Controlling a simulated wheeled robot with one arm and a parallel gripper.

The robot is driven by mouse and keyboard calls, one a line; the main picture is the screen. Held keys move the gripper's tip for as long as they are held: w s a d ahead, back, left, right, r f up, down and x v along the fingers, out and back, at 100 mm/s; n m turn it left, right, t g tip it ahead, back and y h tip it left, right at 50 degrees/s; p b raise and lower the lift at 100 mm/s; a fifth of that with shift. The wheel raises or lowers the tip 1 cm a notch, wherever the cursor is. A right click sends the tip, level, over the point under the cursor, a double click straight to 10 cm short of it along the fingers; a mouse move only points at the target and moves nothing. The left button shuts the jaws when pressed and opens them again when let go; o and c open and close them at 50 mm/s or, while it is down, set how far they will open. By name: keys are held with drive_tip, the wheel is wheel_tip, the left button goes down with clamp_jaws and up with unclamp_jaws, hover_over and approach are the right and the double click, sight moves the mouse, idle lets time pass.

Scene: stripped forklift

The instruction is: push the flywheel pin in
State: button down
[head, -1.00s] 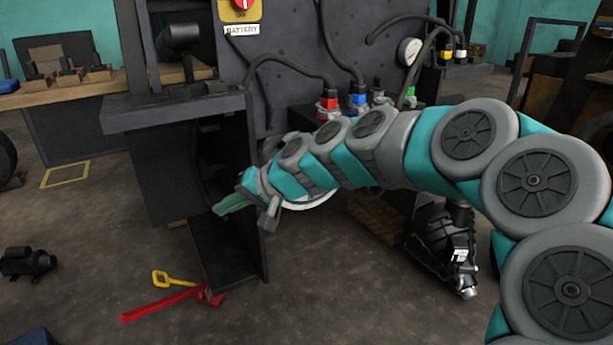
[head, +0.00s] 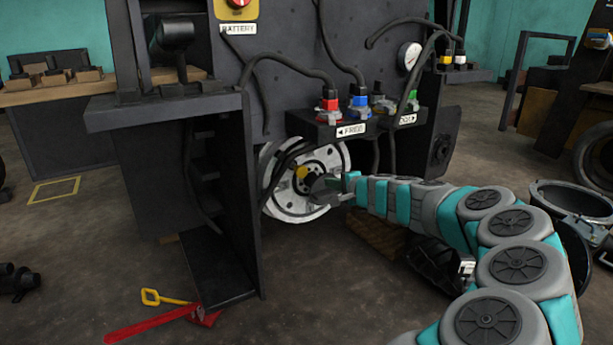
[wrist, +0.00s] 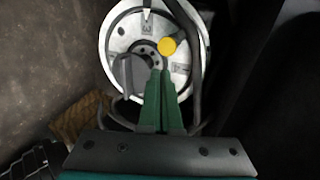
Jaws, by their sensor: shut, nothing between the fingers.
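The pale flywheel (head: 289,204) stands upright in the opening below the hose connectors, and it fills the upper middle of the wrist view (wrist: 121,29). A yellow round pin head (wrist: 167,47) shows on its face in the wrist view, just beyond my fingertips, and near the hub in the head view (head: 301,177). My gripper (wrist: 163,73) has its green fingers together and empty, pointing at the flywheel; in the head view (head: 342,186) it is at the wheel's right side. I cannot tell whether the fingertips touch the pin. How deep the pin sits is hidden.
A grey rounded part (wrist: 131,76) stands left of my fingers. Dark hoses (wrist: 193,60) cross the flywheel's right side. A dark side panel (head: 228,200) stands left of the flywheel. A red and yellow tool (head: 160,316) lies on the floor.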

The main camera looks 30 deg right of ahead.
approach(302, 173)
drive_tip(key=x, duration=0.5)
drive_tip(key=shift+s+f+b, duration=0.1)
drive_tip(key=shift+f+b, duration=0.25)
drive_tip(key=shift+w+a, duration=0.1)
drive_tip(key=shift+w, duration=0.7)
drive_tip(key=shift+r, duration=0.1)
